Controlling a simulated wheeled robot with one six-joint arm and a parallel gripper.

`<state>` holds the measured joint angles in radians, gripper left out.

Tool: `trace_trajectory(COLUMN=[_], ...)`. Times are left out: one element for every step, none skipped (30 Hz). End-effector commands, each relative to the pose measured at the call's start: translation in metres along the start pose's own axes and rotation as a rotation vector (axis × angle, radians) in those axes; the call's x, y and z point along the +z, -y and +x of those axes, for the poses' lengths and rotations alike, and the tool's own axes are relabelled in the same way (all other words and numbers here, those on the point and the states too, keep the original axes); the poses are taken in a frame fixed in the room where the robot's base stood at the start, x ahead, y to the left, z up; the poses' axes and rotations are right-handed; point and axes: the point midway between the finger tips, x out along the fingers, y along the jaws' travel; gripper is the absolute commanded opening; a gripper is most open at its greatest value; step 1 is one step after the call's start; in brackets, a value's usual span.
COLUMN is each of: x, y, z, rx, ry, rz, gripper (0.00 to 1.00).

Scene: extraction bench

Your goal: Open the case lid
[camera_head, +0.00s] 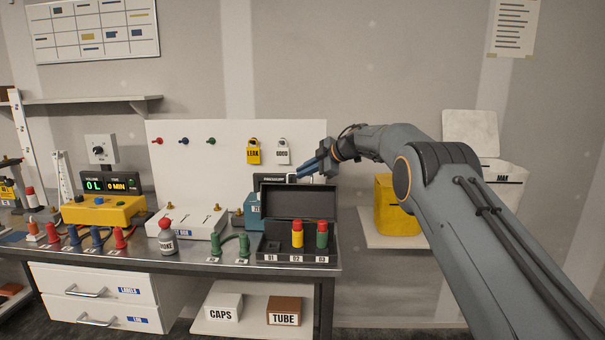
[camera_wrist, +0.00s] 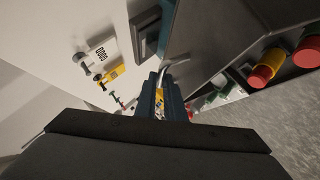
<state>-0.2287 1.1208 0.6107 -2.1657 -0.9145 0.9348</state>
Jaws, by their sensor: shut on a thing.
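The dark case (camera_head: 312,258) stands at the right end of the bench. Its lid (camera_head: 300,203) is raised upright at the back, and it also shows as a dark panel in the wrist view (camera_wrist: 220,35). My gripper (camera_head: 298,176) is at the lid's top edge, toward its left part. In the wrist view its fingers (camera_wrist: 166,95) are shut on a pale metal handle (camera_wrist: 178,66) at the lid's edge. A yellow canister with a red cap (camera_head: 297,235) and a green one with a red cap (camera_head: 322,235) stand in the case. The left slot looks empty.
A pegboard panel (camera_head: 215,150) with yellow and white padlocks stands behind. A yellow bin (camera_head: 395,215) stands to the right, partly behind my arm.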

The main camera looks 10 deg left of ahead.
Motion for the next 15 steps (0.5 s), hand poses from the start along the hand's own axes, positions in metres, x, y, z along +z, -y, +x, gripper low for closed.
trace_trajectory(x=[-0.0056, -0.0056, -0.0056, -0.0057, -0.0057, -0.0059, -0.0060, -0.0061, -0.0063, -0.0064, -0.0065, -0.0066, -0.0067, -0.0067, -0.0067], y=[-0.0074, -0.0077, -0.0080, -0.0082, -0.0084, -0.0086, -0.0088, -0.0090, -0.0092, -0.0094, -0.0095, -0.0097, -0.0099, -0.0100, -0.0099], z=[-0.0028, -0.0029, -0.0030, -0.0030, -0.0030, -0.0031, -0.0032, -0.0032, -0.0033, -0.0033, -0.0034, -0.0034, -0.0034, -0.0035, -0.0036], rx=[0.011, 0.011, 0.011, 0.011, 0.011, 0.012, 0.012, 0.013, 0.013, 0.014, 0.014, 0.014, 0.015, 0.015, 0.015], ry=[-0.004, -0.004, -0.004, -0.003, -0.003, -0.003, -0.003, -0.003, -0.003, -0.003, -0.003, -0.003, -0.003, -0.003, -0.003], rz=[-0.004, -0.002, -0.001, -0.001, -0.001, 0.000, -0.001, -0.001, -0.001, -0.001, -0.001, -0.002, -0.002, -0.002, -0.002], gripper=[0.00, 0.00, 0.00, 0.00, 0.00, 0.00, 0.00, 0.00, 0.00, 0.00, 0.00, 0.00, 0.00, 0.11, 0.17])
